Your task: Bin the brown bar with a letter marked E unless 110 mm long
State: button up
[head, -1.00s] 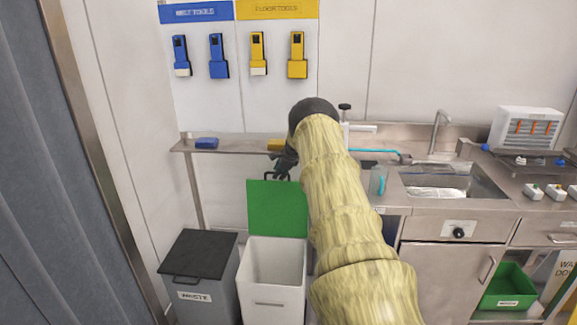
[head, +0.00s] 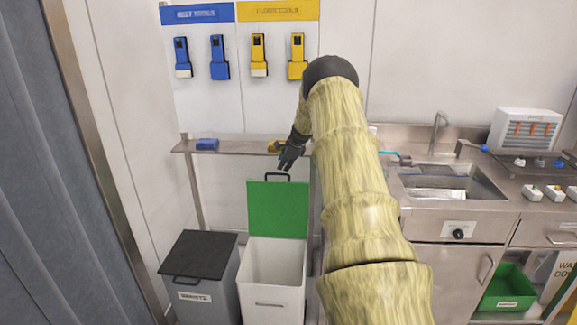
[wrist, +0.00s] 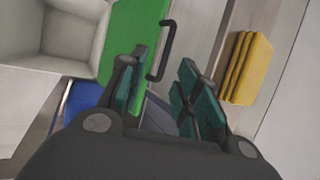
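No brown bar shows in either view. My gripper (head: 286,164) hangs in front of the wall shelf, just above the raised green lid (head: 278,208) of a white bin (head: 275,262). The bin stands open and its visible inside looks empty. In the wrist view my gripper (wrist: 160,90) has its two teal-padded fingers apart, with nothing seen held between them. The green lid (wrist: 130,35) and its black handle (wrist: 165,50) lie beyond the fingertips, apart from them. The white bin (wrist: 50,38) shows at the upper left.
A grey bin (head: 200,265) with a closed dark lid stands left of the white one. A sink (head: 445,185) and counter lie right, partly hidden by my arm. A green crate (head: 508,288) sits below.

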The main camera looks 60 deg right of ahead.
jog(key=shift+s+a+r, duration=0.1)
jog(key=shift+a+r, duration=0.05)
jog(key=shift+r, duration=0.15)
jog(key=shift+f, duration=0.3)
